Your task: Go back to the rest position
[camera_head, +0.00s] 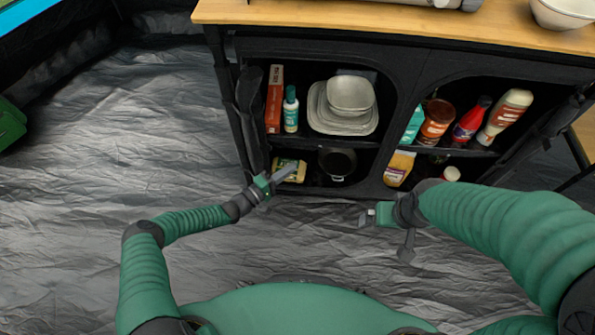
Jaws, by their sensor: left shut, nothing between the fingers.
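My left gripper (284,174) is shut and empty. In the head view it is in front of the lower left compartment of the black cabinet (388,168), partly covering a jar with a yellowish label (297,170). I cannot tell whether it touches the jar. My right gripper (367,217) is above the grey floor, in front of the cabinet's lower middle, pointing left. It is small in view, and I cannot tell how its fingers stand.
The cabinet's upper shelves hold a red box (274,98), a teal bottle (291,109), stacked grey dishes (345,104) and several sauce bottles. A dark pot (338,162) stands below. The wooden top (400,20) overhangs. Wrinkled grey floor (120,120) is clear at left.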

